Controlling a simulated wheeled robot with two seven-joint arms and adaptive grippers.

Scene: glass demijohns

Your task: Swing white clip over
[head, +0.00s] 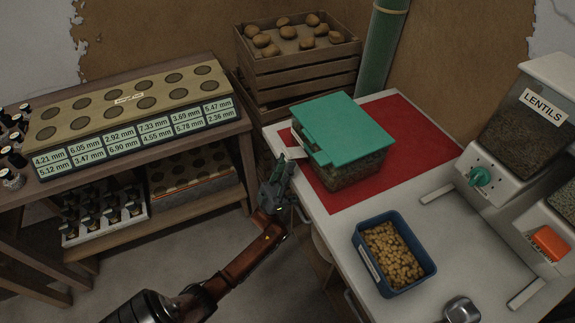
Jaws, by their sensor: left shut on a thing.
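A clear box with a green lid (343,128) stands on a red mat (421,139) on the white counter, with dark contents showing through its side. The lid lies over the top of the box. A white clip (297,152) is at the box's left edge, small and partly hidden by the gripper. My left gripper (284,161) reaches up from below to this edge and is shut on the clip. How far the clip is swung is too small to tell. My right gripper is out of view.
A blue tub of beige pieces (393,256) stands in front of the box, with a metal scoop (462,310) nearby. A lentils dispenser (520,125) is at right. A rack with size labels (135,135) is at left. A potato crate (298,55) stands behind.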

